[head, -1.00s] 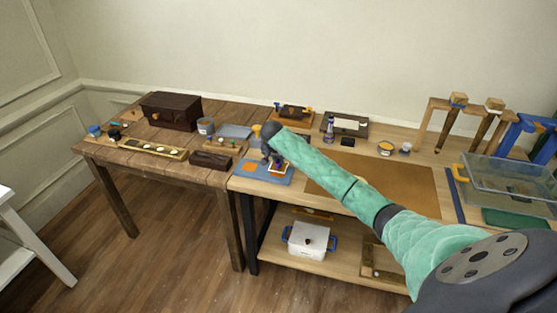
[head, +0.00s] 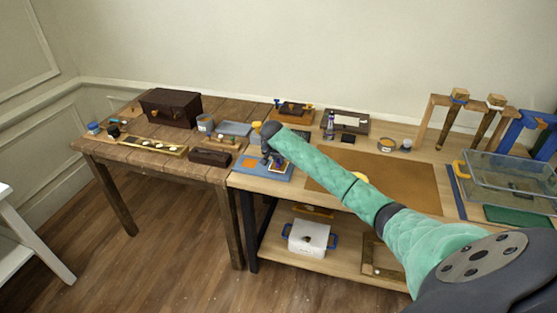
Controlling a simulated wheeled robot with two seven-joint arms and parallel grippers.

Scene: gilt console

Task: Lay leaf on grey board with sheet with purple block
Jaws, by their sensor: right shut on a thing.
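My right gripper (head: 268,160) is low over the blue mat (head: 285,177) at the left end of the light workbench. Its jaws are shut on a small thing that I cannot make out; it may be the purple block. An orange square (head: 248,163) lies on the mat left of the gripper. A small pale and orange piece (head: 278,168) shows just right of the jaws, partly covered by them. A flat grey board (head: 235,128) lies on the dark wooden table, behind and left of the gripper. I cannot make out a loose leaf. My left gripper is out of view.
A dark chest (head: 171,109), a brass strip with round hollows (head: 153,146) and a dark box (head: 210,157) stand on the wooden table. A brown mat (head: 405,180) covers the bench's middle, under my right arm. A clear bin (head: 510,180) stands at right.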

